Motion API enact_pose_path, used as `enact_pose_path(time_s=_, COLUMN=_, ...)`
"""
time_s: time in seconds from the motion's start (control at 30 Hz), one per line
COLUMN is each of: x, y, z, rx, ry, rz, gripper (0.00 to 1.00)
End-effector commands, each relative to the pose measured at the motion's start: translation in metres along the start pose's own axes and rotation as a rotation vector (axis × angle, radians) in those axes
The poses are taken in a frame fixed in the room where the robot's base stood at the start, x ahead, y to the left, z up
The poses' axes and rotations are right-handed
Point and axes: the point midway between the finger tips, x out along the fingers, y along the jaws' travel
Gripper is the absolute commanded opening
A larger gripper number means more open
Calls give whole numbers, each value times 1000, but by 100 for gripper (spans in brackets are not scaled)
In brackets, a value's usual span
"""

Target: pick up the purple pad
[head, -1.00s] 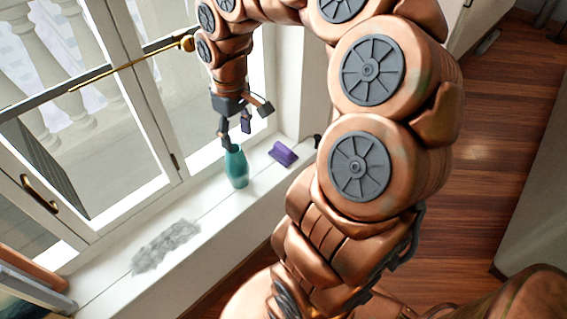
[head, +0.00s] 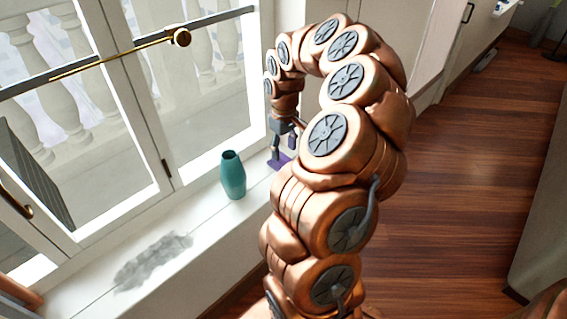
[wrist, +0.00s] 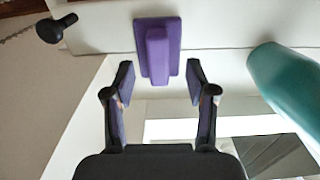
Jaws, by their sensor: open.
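The purple pad (wrist: 158,50) is a flat purple plate with a raised grip bar along its middle. It lies on the white window sill in the wrist view, just beyond my fingertips. In the head view the pad (head: 279,161) is mostly hidden behind my gripper and arm. My gripper (wrist: 160,80) is open and empty, with one finger to each side of the line of the bar. In the head view my gripper (head: 284,148) is low over the pad. I cannot tell whether the fingers touch it.
A teal vase (head: 232,176) stands upright on the sill, left of the pad in the head view; it also shows at the right in the wrist view (wrist: 285,85). A black knob (wrist: 56,28) is at upper left there. A grey smudge (head: 152,260) marks the clear sill nearer me.

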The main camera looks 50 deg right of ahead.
Motion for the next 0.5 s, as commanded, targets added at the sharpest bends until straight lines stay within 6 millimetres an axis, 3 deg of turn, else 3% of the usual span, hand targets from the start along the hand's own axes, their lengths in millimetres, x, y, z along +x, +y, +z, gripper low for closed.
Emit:
enact_pose_path(time_s=0.3, x=41, y=1, z=-2, rx=-1, ry=-4, rz=-3, gripper=56)
enact_pose_path(time_s=0.5, x=46, y=2, z=-4, rx=-1, ry=1, rz=0, gripper=56)
